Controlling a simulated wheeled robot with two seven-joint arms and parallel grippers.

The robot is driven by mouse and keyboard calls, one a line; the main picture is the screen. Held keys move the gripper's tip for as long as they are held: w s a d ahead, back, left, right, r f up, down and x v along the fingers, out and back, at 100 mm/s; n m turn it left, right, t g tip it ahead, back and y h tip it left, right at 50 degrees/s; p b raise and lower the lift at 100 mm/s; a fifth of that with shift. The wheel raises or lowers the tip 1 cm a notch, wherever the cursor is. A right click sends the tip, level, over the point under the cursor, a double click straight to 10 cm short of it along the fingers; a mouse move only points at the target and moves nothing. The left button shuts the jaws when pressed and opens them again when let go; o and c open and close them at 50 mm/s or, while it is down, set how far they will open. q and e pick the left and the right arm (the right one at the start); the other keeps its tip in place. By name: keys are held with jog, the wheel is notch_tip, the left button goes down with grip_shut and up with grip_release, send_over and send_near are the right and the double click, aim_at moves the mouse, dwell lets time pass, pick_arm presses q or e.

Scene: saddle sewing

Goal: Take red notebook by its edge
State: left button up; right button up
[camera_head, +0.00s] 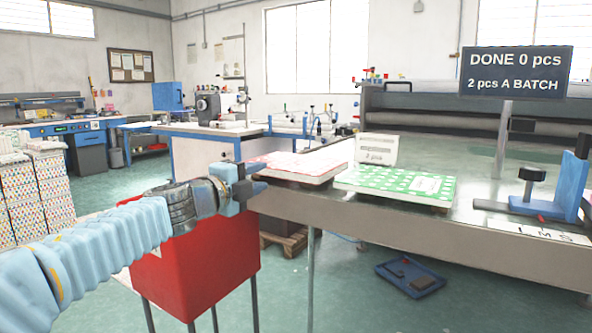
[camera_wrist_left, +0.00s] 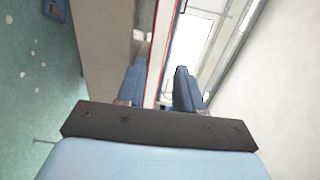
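My left gripper (camera_head: 258,178) is at the notebook's left edge. The left gripper also shows in the wrist view (camera_wrist_left: 159,90), with its fingers apart and the edge between them. A gap shows beside the right-hand finger; whether the other finger touches cannot be told. My right gripper is not in view.
A green notebook (camera_head: 395,184) lies to the right on the metal table (camera_head: 400,223). A blue clamp-like fixture (camera_head: 567,188) stands at the right. A red box on legs (camera_head: 195,268) is below my left arm.

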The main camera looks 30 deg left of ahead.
aim_at(273, 172)
pick_arm(q)
jog(key=w, duration=0.8)
jog(key=shift+w+d+f, duration=0.2)
jog(key=shift+w+d, duration=0.1)
jog(key=shift+d, duration=0.1)
jog(key=shift+c, duration=0.4)
grip_shut()
